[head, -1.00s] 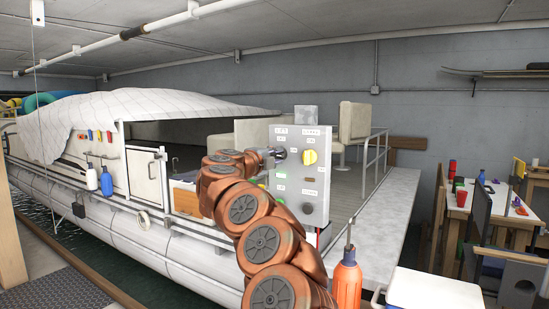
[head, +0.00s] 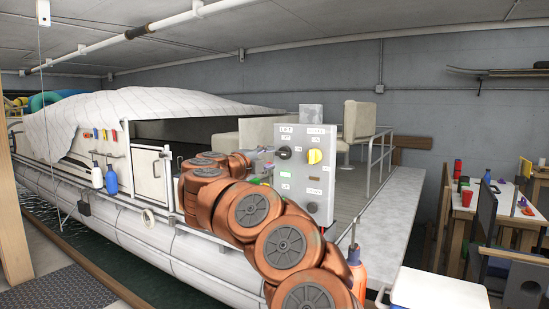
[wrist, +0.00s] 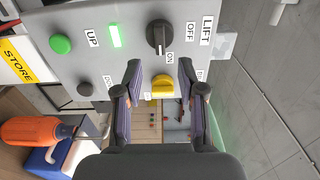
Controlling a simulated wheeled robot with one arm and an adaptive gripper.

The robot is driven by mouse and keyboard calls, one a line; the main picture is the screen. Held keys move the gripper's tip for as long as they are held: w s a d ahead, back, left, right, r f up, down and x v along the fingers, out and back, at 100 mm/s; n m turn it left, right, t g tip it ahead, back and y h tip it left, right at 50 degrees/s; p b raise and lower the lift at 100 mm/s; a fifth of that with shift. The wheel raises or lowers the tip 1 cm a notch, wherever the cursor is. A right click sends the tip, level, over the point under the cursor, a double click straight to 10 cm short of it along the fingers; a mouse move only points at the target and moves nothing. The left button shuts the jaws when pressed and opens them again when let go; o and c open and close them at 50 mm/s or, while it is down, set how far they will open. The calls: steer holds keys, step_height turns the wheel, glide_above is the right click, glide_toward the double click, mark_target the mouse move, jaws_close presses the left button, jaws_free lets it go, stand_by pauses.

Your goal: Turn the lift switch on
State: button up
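The lift switch is a black rotary knob (wrist: 160,37) on a grey control panel (head: 304,205); it also shows in the head view (head: 284,152). In the wrist view its white mark points down, on the side of the ON label, with OFF to its right. A green light (wrist: 114,35) beside it is lit. My gripper (wrist: 160,76) is open and empty, its two fingers apart, held off the panel. In the head view my gripper (head: 259,162) is left of the panel, partly behind my own arm.
A yellow knob (head: 315,156) sits right of the black one; the wrist view shows it between my fingers. A green button (wrist: 60,44) is on the panel too. The covered boat (head: 150,105) lies behind.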

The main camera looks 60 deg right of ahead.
steer(key=shift+s+a, duration=0.1)
steer(key=shift+a, duration=2.45)
